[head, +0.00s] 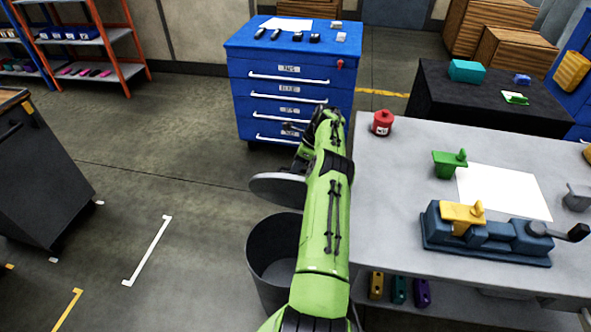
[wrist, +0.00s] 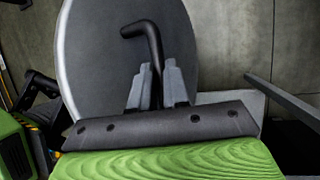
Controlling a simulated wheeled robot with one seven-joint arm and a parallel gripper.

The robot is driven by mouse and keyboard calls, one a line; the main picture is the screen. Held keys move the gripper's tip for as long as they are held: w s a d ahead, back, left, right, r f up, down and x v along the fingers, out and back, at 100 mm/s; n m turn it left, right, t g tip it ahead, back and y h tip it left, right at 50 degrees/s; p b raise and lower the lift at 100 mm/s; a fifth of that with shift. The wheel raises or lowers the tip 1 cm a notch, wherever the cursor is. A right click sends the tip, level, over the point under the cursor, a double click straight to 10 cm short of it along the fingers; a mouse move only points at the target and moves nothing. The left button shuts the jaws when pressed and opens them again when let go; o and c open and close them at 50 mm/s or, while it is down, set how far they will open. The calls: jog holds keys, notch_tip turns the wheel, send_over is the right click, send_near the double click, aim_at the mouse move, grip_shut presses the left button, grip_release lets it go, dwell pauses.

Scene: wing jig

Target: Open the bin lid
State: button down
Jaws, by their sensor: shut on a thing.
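The bin (head: 270,248) is a dark grey round container on the floor left of the light table, partly hidden behind my green arm. Its round grey lid (head: 279,188) is raised above the bin's rim and apart from it, and the bin's inside shows. In the wrist view the lid (wrist: 95,60) fills the upper middle, with a dark bent handle (wrist: 146,42) on it. My gripper (wrist: 156,80) has its two grey fingers shut on the handle. In the head view the fingers are hidden behind my arm.
The light table (head: 390,240) stands close on the right, with a red canister (head: 382,122) near its corner and a blue vise (head: 485,235). A blue drawer cabinet (head: 290,85) stands behind. The floor to the left is free up to a dark cabinet (head: 40,180).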

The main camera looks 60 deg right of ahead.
jog(key=shift+s+f, duration=0.35)
jog(key=shift+f, duration=0.25)
jog(key=c, duration=1.4)
grip_release()
jog(key=shift+o, duration=1.4)
jog(key=shift+w+d, duration=0.15)
jog(key=shift+d, duration=0.15)
jog(key=shift+a+r, duration=0.15)
notch_tip(320, 180, up, 10)
jog(key=p, duration=0.3)
